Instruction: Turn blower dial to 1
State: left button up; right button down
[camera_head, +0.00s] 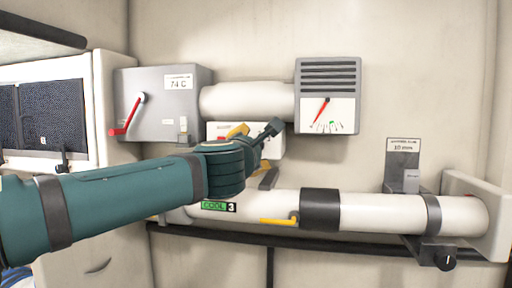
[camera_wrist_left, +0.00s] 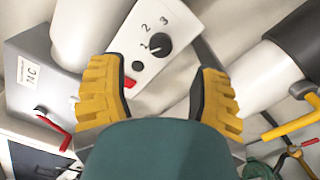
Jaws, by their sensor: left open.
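The blower panel is a white box (camera_head: 270,146) on the wall behind my left gripper in the head view. The left wrist view shows its face (camera_wrist_left: 172,22) with a round black dial (camera_wrist_left: 160,43) and the numbers 1, 2 and 3 around it. The dial's pointer mark is too small to read surely. A small dark knob (camera_wrist_left: 138,66) and a red switch (camera_wrist_left: 131,84) sit below the dial. My left gripper (camera_head: 256,130) is open and empty, its yellow-padded fingers spread below the dial, apart from it. In the head view, the gripper and arm hide the dial.
A grey box with a red lever (camera_head: 126,116) is to the left. A gauge (camera_head: 327,114) with a red needle hangs to the right. A thick white pipe (camera_head: 380,212) with a yellow lever (camera_head: 279,221) runs below. Another black knob (camera_head: 447,260) is at lower right.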

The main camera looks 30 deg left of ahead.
pick_arm(q)
jog(key=v, duration=0.4)
jog(key=shift+f, duration=0.1)
pick_arm(e)
jog(key=shift+s, duration=0.1)
dwell(0.4)
